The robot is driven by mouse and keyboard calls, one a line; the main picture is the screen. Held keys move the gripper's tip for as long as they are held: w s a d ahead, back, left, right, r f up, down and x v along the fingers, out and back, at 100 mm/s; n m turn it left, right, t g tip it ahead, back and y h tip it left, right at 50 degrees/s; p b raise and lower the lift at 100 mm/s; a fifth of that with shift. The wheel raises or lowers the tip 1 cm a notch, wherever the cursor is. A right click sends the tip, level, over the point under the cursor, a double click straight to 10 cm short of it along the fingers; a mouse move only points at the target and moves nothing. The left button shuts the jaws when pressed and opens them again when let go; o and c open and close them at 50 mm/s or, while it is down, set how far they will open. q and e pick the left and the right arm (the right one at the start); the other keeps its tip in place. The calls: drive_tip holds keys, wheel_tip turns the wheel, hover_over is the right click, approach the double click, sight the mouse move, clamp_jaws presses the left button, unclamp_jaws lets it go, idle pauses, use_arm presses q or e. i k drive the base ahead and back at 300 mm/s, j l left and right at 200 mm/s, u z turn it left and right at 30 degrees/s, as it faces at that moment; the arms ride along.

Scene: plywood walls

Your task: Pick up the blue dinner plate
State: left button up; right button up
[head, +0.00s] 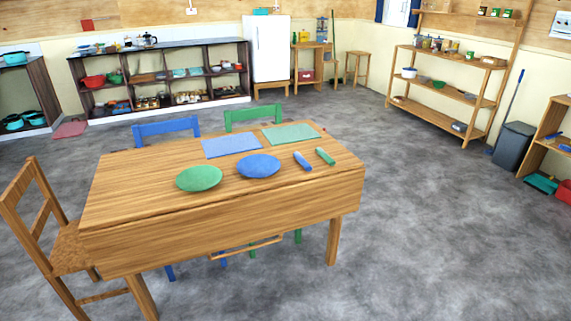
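The blue dinner plate (258,166) lies flat on the wooden table (130,196), near the middle of its top. A green plate (199,178) lies to its left, apart from it. A rolled blue item (302,161) and a rolled green item (325,156) lie to its right. A blue mat (231,145) and a green mat (291,134) lie behind the plates. Neither of my grippers shows in the head view.
A wooden chair (70,250) stands at the table's left end. A blue chair (166,128) and a green chair (253,117) stand behind it. Open grey floor (440,240) lies to the right. Shelves (452,96) and a white fridge (268,50) line the walls.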

sight(256, 166)
drive_tip(key=i+l+u, duration=0.1)
drive_tip(key=i+l, duration=0.25)
drive_tip(key=i+l+u, duration=0.1)
drive_tip(key=i+l, duration=0.25)
drive_tip(key=l, duration=0.15)
drive_tip(key=i+l+u, duration=0.1)
drive_tip(key=i+l, duration=0.25)
drive_tip(key=i+l+u, duration=0.15)
drive_tip(key=i+l, duration=0.2)
drive_tip(key=l, duration=0.25)
